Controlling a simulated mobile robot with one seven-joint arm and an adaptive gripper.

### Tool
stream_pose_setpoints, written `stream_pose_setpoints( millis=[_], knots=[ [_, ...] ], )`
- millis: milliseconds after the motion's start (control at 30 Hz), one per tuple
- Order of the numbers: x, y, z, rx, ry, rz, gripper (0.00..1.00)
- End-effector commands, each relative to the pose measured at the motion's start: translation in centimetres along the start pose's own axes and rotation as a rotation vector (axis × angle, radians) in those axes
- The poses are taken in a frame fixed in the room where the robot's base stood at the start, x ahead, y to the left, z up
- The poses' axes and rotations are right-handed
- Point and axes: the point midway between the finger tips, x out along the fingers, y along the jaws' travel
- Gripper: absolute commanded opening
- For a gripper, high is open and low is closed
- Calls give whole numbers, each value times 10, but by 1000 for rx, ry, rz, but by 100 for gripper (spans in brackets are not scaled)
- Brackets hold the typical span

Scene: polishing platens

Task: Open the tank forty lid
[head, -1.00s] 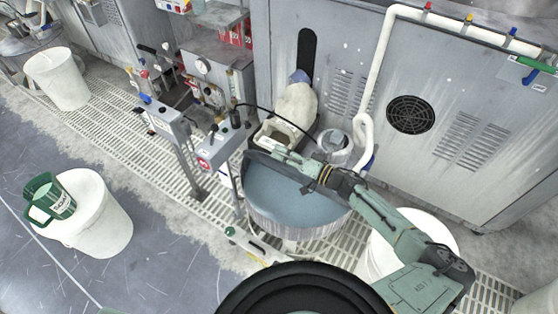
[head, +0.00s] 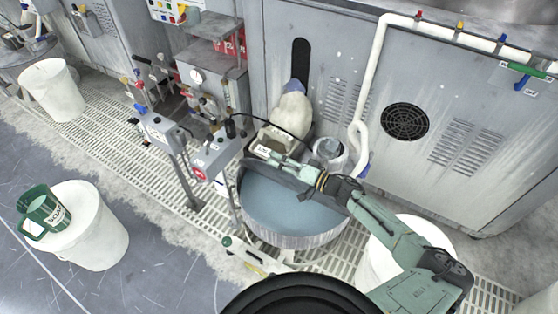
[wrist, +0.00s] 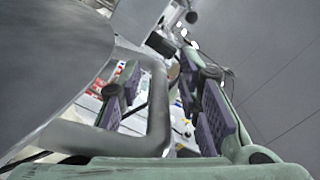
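A round tank (head: 290,238) stands below the grey cabinet, with a flat blue-grey surface inside its rim. A dark grey band, possibly the lid (head: 325,195), runs along its far side under my arm; its exact pose is unclear. My gripper (head: 268,155) reaches over that far side at the left. In the wrist view, a grey looped handle (wrist: 157,110) joins a large grey curved body at the left. My gripper's purple-padded fingers (wrist: 168,102) are apart, with the handle's upright bar between them in the picture. Contact with the bar cannot be told.
A white bucket with a green mug (head: 45,210) stands at the left on open floor.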

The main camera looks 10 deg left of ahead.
Motion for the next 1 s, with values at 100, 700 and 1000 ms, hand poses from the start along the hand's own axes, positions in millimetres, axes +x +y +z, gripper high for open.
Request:
stream_pose_setpoints(
  millis=[100, 700, 1000],
  knots=[
    [0, 0, 0, 0, 0, 1, 32],
    [-94, 1, 0, -1, 1, 4, 32],
    [-120, 0, 0, 0, 0, 1, 32]
  ],
)
